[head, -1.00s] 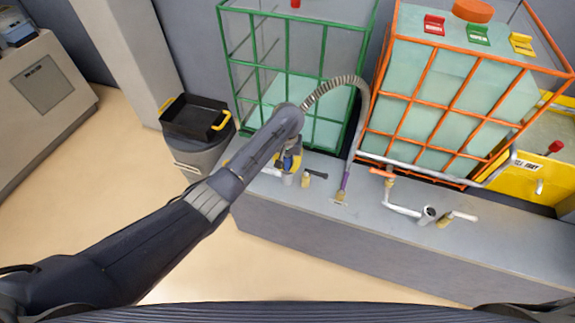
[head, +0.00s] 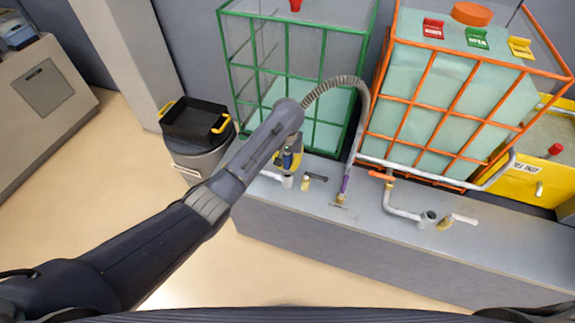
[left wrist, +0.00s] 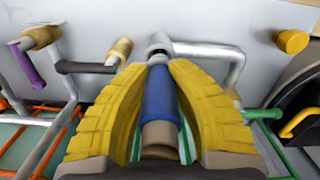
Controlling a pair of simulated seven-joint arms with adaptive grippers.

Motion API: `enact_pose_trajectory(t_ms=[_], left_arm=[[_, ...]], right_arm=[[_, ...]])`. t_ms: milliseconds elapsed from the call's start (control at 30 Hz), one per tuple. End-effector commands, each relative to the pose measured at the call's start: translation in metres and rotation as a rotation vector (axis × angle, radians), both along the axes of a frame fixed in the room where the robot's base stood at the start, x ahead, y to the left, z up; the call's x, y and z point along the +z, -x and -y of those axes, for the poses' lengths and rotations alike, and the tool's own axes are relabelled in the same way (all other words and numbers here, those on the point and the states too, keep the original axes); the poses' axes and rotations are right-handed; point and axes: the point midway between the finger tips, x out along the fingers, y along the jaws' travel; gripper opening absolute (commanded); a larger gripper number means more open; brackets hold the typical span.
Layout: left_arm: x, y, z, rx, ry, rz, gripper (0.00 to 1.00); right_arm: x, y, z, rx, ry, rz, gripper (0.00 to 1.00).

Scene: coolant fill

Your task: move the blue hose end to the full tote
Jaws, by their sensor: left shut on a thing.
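My left gripper (head: 289,159) is at the outlet in front of the green-caged tote (head: 230,75). In the left wrist view its yellow fingers are shut on the blue hose end (left wrist: 160,104). The blue end lines up with the grey outlet mouth (left wrist: 159,45); I cannot tell whether they are joined. The full tote (head: 426,97) has an orange cage and pale green liquid almost to its top. Its outlet pipe (head: 401,212) ends in a grey mouth on the ledge. An orange valve handle (head: 381,175) sits above that pipe. My right gripper is not in view.
A purple hose end (head: 344,185) hangs from a grey ribbed hose (head: 363,115) between the totes. A black-topped bin (head: 195,125) stands left. A yellow unit (head: 535,170) stands right. The grey ledge (head: 320,220) is clear along its front.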

Motion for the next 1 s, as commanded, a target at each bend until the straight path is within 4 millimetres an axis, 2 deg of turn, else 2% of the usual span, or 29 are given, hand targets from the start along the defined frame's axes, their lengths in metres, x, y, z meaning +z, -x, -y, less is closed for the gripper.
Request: enact_pose_trajectory(t_ms=[600, 1000], left_arm=[[0.026, 0.000, 0.001, 0.000, 0.001, 0.001, 0.00], [0.029, 0.000, 0.000, 0.001, 0.001, 0.001, 0.00]], right_arm=[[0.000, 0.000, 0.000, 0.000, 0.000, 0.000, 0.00], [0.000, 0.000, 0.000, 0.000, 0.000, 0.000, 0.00]])
